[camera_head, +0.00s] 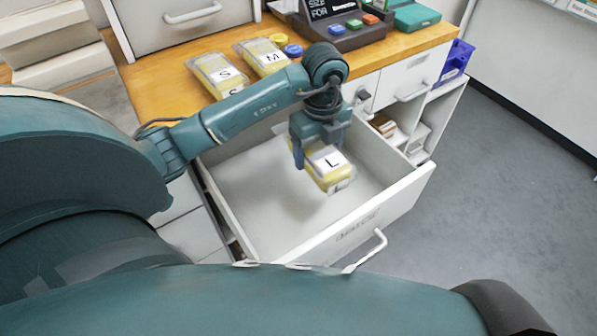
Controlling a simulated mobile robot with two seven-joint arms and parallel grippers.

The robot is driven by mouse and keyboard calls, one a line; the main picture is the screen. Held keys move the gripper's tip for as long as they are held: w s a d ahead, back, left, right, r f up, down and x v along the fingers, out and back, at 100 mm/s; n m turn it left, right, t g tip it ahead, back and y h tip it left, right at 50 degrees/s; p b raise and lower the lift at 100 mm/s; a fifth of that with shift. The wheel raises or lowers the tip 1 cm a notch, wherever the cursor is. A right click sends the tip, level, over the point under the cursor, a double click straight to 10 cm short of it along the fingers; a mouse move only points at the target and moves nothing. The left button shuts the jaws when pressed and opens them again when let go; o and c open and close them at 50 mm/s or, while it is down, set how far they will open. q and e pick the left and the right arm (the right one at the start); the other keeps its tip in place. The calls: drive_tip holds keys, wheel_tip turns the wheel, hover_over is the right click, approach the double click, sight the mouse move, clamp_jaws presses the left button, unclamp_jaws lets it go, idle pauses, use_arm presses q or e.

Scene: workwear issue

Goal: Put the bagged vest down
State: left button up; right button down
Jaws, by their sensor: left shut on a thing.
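The bagged vest (325,177) is a yellow pack in clear wrap with a white label marked L. My left gripper (321,149) is shut on it and points down over the open drawer (254,205). The vest hangs tilted inside the drawer's outline. I cannot tell whether it touches the drawer floor. The drawer looks otherwise empty, though my arm hides part of its back. My right gripper is not in view.
Two more bagged vests, marked S (217,75) and M (263,56), lie on the wooden counter (160,95). A dark device with coloured buttons (345,35) stands behind. The drawer front (372,217) has a bar handle. A blue bin (457,60) sits at the right.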

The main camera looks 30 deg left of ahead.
use_arm(q)
drive_tip(key=shift+f, duration=0.3)
wheel_tip(320, 180, down, 10)
drive_tip(key=shift+r, duration=0.2)
drive_tip(key=shift+n, duration=0.3)
drive_tip(key=shift+f+b, duration=0.2)
drive_tip(key=shift+b, duration=0.1)
drive_tip(key=o, duration=1)
drive_tip(key=shift+r, duration=0.1)
wheel_tip(320, 180, up, 12)
drive_tip(key=shift+r, duration=0.15)
